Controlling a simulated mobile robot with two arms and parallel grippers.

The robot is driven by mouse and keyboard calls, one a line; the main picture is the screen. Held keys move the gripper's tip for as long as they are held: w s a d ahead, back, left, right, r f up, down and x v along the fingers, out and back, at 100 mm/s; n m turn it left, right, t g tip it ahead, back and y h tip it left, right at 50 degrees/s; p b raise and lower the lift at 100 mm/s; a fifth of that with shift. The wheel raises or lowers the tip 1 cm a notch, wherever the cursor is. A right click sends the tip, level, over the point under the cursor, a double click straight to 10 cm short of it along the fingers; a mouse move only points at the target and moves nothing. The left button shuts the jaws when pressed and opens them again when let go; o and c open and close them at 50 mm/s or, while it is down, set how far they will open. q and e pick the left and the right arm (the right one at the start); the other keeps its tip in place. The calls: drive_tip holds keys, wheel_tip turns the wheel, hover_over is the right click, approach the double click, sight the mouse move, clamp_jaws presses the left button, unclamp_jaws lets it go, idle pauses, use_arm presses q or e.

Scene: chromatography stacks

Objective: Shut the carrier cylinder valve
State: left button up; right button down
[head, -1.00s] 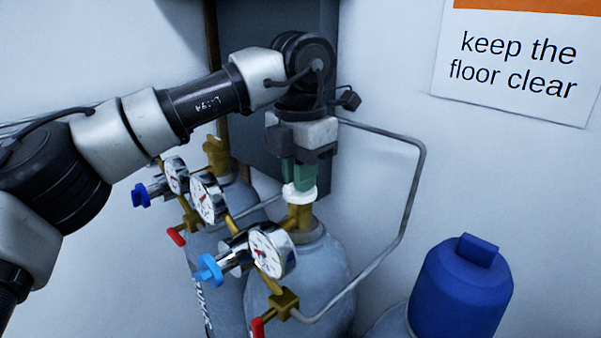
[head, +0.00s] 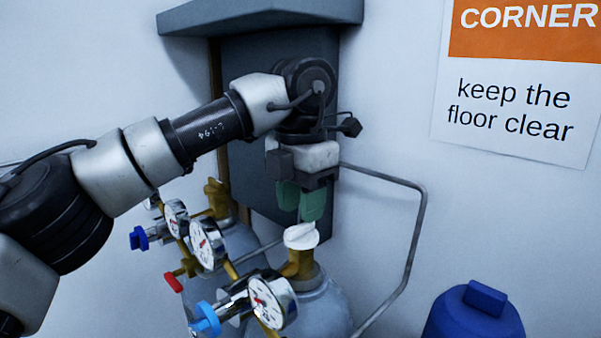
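My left gripper (head: 300,203) points down with two green fingers, apart and empty. It is just above the white valve knob (head: 301,236) of the front grey cylinder (head: 318,305), with a small gap between fingertips and knob. The knob sits on a brass valve body (head: 297,264) with a regulator and a round gauge (head: 266,301). A second cylinder (head: 238,240) stands behind to the left, with its own brass valve (head: 217,198) and gauges. I cannot read which cylinder is the carrier one. My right gripper is out of view.
A grey pipe (head: 419,215) bends down along the wall at the right of the cylinders. A blue-capped cylinder (head: 473,315) stands at lower right. A dark grey wall bracket (head: 265,105) is behind my gripper. A sign (head: 515,110) hangs on the wall.

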use_arm(q)
wheel_tip(320, 180, up, 8)
idle(0.5)
